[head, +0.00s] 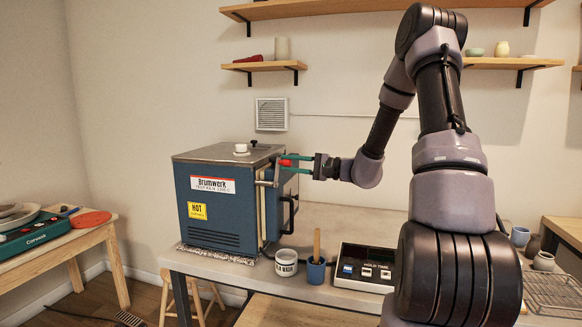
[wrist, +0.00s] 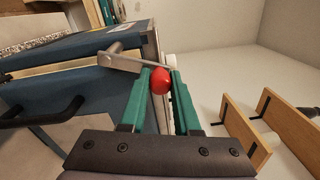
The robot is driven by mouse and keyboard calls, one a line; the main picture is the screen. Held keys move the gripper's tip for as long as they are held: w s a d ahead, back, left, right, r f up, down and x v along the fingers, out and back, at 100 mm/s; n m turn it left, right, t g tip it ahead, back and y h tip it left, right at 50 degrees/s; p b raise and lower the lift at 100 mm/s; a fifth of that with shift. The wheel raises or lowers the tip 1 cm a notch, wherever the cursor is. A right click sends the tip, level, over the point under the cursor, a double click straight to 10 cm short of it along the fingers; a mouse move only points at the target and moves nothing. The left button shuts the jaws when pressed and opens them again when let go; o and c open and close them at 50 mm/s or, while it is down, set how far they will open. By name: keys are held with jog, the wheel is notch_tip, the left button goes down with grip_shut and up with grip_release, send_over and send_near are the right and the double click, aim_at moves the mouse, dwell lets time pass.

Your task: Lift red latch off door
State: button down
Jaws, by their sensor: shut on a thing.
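The blue kiln (head: 222,205) stands on the table at the left-centre in the head view, with its door on the right side. The red latch knob (wrist: 160,80) sits between the green fingers of my gripper (wrist: 162,88) in the wrist view. The knob is at the end of a metal latch bar (wrist: 122,61) that runs to the kiln's door edge. In the head view the red knob (head: 285,162) shows at the fingertips of my gripper (head: 296,163), which is shut on it. The black door handle (head: 289,213) hangs below.
A white labelled mug (head: 286,262), a blue cup with a wooden tool (head: 316,270) and a control box (head: 364,268) stand on the table near the kiln. Wall shelves (head: 265,66) are above. A low table with a green device (head: 40,232) is at the left.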

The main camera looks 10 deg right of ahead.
aim_at(287, 164)
jog(key=n, duration=0.1)
jog(key=s+n, duration=0.1)
jog(key=shift+s+a+r+n, duration=0.1)
jog(key=shift+a+r+n, duration=0.25)
jog(key=shift+n, duration=0.05)
jog(key=shift+s+a+n, duration=0.25)
jog(key=shift+s+n, duration=0.15)
jog(key=shift+n, duration=0.35)
jog(key=shift+s+a+n, duration=0.2)
jog(key=shift+s+n, duration=0.15)
jog(key=shift+n, duration=0.4)
jog(key=c, duration=0.7)
grip_release()
jog(key=shift+s, duration=0.15)
jog(key=shift+o, duration=0.2)
jog(key=shift+f, duration=0.1)
jog(key=v, duration=1)
jog(key=shift+d, duration=0.35)
jog(key=shift+s+f, duration=0.1)
